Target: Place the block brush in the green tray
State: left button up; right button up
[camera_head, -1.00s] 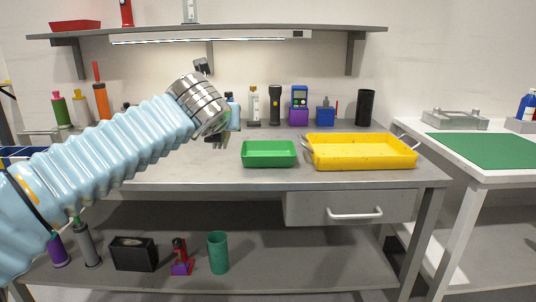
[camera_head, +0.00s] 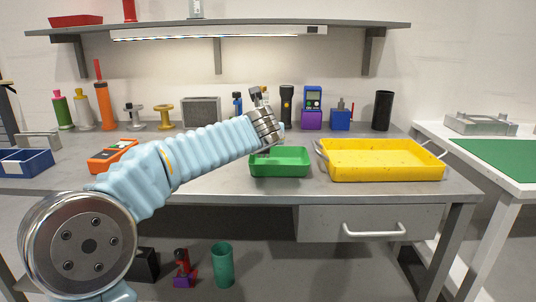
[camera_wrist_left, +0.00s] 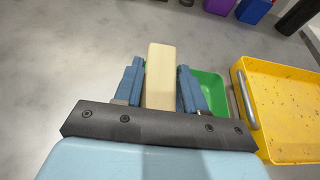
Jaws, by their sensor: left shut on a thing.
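The block brush shows in the left wrist view as a pale wooden block (camera_wrist_left: 160,75). My left gripper (camera_wrist_left: 160,88) is shut on it, with one blue finger along each side. The bristles are not visible. The green tray (camera_head: 279,171) stands on the bench in the head view, and part of it shows right of the fingers in the left wrist view (camera_wrist_left: 213,87). In the head view my left gripper (camera_head: 273,148) is near the tray's back left edge. The arm's wrist hides most of the gripper and the brush there. My right gripper is in neither view.
A yellow tray (camera_head: 381,173) with metal handles stands close to the green tray's right. Bottles, a torch (camera_head: 287,105) and other items line the back of the bench. An orange device (camera_head: 111,157) lies at the left.

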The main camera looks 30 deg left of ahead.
pick_arm(q)
jog(key=shift+w+f, duration=0.5)
jog(key=shift+f, duration=0.1)
jog(key=f, duration=0.1)
jog(key=f+b, duration=0.1)
jog(key=shift+w+f, duration=0.35)
jog(key=shift+f, duration=0.5)
jog(key=o, duration=0.8)
jog(key=shift+f, duration=0.15)
jog(key=shift+s+d+r, duration=0.1)
jog(key=shift+r, duration=0.2)
jog(key=b+v, duration=0.1)
jog(key=v, duration=1)
jog(key=shift+s+d, duration=0.2)
jog(key=shift+s, duration=0.2)
